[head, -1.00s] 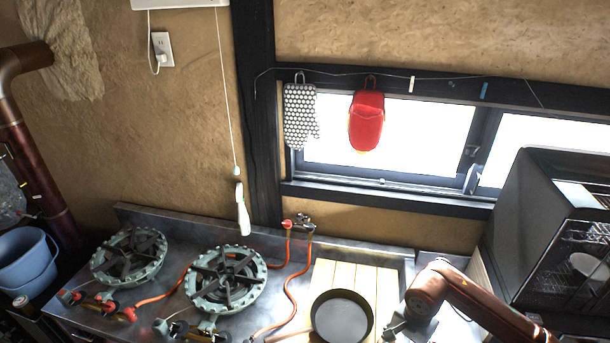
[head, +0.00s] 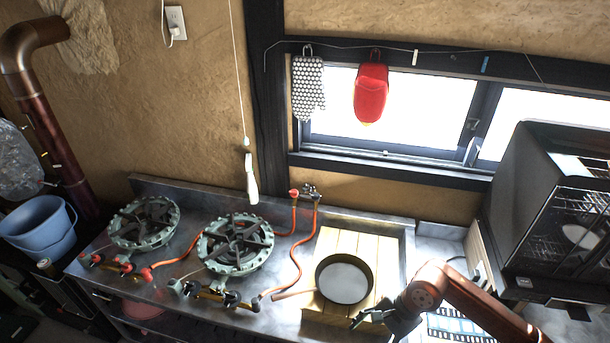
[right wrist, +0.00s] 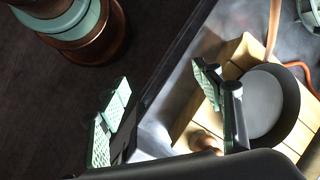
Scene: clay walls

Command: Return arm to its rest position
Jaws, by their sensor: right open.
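My right arm (head: 466,298) comes in from the lower right in the head view. Its gripper (head: 372,322) hangs near the front right corner of the wooden board, beside the frying pan (head: 344,280) and apart from it. In the right wrist view the gripper (right wrist: 160,112) is open, with its two green-padded fingers wide apart and nothing between them. The pan (right wrist: 270,105) lies beyond the right-hand finger in that view. My left gripper is not in view.
The pan rests on a slatted wooden board (head: 335,240) on the metal counter. Two gas burners (head: 236,243) with orange hoses stand to its left. A black dish cabinet (head: 545,215) stands at the right. A blue bucket (head: 38,228) is at far left.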

